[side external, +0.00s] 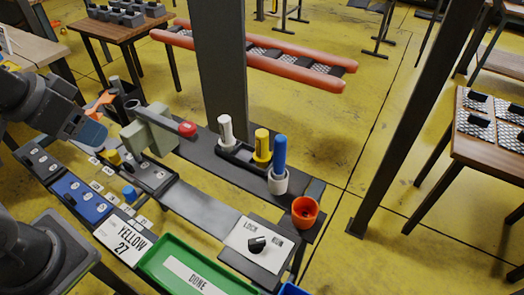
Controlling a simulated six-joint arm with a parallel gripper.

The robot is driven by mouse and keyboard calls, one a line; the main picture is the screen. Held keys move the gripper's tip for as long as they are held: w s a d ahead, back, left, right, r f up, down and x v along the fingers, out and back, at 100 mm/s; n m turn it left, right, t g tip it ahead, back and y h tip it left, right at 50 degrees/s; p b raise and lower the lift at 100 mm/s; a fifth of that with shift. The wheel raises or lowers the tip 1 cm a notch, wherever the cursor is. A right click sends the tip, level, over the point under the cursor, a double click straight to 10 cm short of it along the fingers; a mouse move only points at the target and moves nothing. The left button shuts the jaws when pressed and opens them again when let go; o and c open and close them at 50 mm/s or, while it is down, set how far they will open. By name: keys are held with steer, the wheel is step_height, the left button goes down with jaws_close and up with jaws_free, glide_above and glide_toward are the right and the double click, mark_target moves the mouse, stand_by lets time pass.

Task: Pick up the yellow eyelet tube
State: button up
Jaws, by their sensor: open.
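The yellow tube (262,146) stands upright in a dark rack (238,156) on the bench, between a white tube (226,131) on its left and a blue tube (280,154) on its right. The blue tube stands in a white cup (277,182) that is close in front of the rack. My gripper (104,119) is at the left, well away from the yellow tube, with its jaws apart. One finger looks orange and the other blue-grey. I see nothing held between them. A green-grey press with a red knob (187,129) stands between my gripper and the rack.
An orange cup (305,212) stands at the bench's right end. A LOCK plate with a black knob (257,243), a green DONE tray (152,265) and a YELLOW 27 card (125,242) lie in front. A dark post (219,65) rises behind the rack.

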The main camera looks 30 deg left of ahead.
steer(key=w+d+r+m+g, duration=0.1)
steer(key=w+d+r+m, duration=0.1)
steer(key=w+r+m, duration=0.35)
steer(key=m+g, duration=0.5)
steer(key=m, duration=0.8)
glide_above(262, 142)
steer(key=w+a, duration=0.2)
step_height(262, 142, down, 11)
steer(key=f, duration=0.8)
steer(key=shift+s+d, duration=0.1)
steer(key=shift+d, duration=0.15)
steer(key=shift+s+d+f, duration=0.1)
steer(key=shift+d+f, duration=0.05)
steer(key=shift+f, duration=1.2)
steer(key=shift+s+d+f, duration=0.1)
steer(key=shift+d+f, duration=0.05)
steer(key=shift+f, duration=1.2)
